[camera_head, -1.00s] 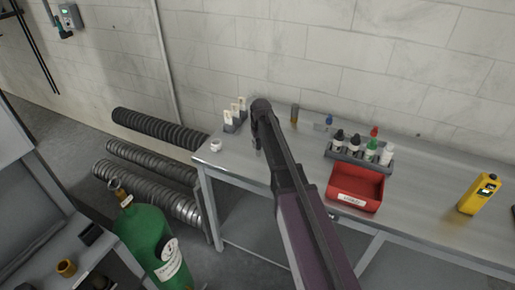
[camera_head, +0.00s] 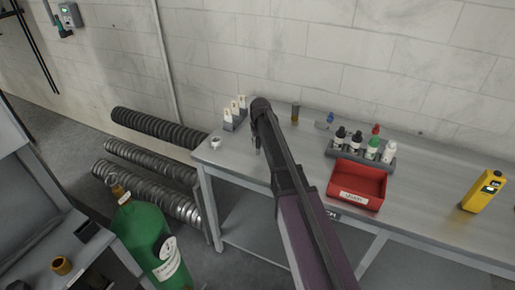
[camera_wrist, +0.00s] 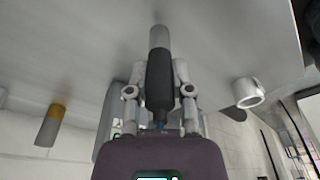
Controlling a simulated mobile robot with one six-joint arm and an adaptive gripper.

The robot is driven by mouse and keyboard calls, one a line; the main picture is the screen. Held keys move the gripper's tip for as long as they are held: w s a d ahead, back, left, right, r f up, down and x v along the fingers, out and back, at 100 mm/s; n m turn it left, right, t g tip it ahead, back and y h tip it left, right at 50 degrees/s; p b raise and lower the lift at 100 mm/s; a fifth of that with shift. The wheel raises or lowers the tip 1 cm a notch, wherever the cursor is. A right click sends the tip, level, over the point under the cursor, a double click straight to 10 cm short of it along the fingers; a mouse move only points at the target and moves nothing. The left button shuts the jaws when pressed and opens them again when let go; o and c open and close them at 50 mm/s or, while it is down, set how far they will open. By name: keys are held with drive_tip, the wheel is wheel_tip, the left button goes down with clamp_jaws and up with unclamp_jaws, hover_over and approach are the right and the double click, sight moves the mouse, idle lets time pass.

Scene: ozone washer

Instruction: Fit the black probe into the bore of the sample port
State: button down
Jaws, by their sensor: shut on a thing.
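The black probe (camera_wrist: 160,80) has a dark, thick body and a grey cylindrical end (camera_wrist: 159,37). My gripper (camera_wrist: 160,72) is shut on the dark body, one finger on each side. The grey end points away from my wrist toward the grey bench top and looks clear of any fitting. A short, pale metal ring with an open bore, which looks like the sample port (camera_wrist: 248,92), stands right of the probe in the wrist view. In the head view the ring (camera_head: 215,143) sits near the bench's left corner, left of my gripper. My arm hides most of the gripper there.
On the bench (camera_head: 235,165) stand white-topped pieces in a holder (camera_head: 229,124), a brown vial (camera_head: 295,113), a rack of bottles (camera_head: 345,152), a red bin (camera_head: 357,186) and a yellow meter (camera_head: 483,192). The bench top between ring and arm looks clear.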

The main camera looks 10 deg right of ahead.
drive_tip(key=shift+f+b, duration=0.3)
drive_tip(key=shift+f, duration=0.3)
drive_tip(key=shift+f, duration=0.15)
drive_tip(key=c, duration=0.5)
unclamp_jaws()
drive_tip(key=shift+r, duration=0.25)
wheel_tip(320, 180, up, 12)
drive_tip(key=s+p, duration=0.1)
drive_tip(key=p, duration=1.1)
drive_tip(key=shift+s+d, duration=0.15)
drive_tip(key=shift+s, duration=0.2)
drive_tip(key=shift+f, duration=0.15)
drive_tip(key=s+m+g, duration=0.1)
drive_tip(key=s, duration=2.8)
drive_tip(key=shift+m+g, duration=0.4)
drive_tip(key=shift+o, duration=0.2)
drive_tip(key=shift+f, duration=0.1)
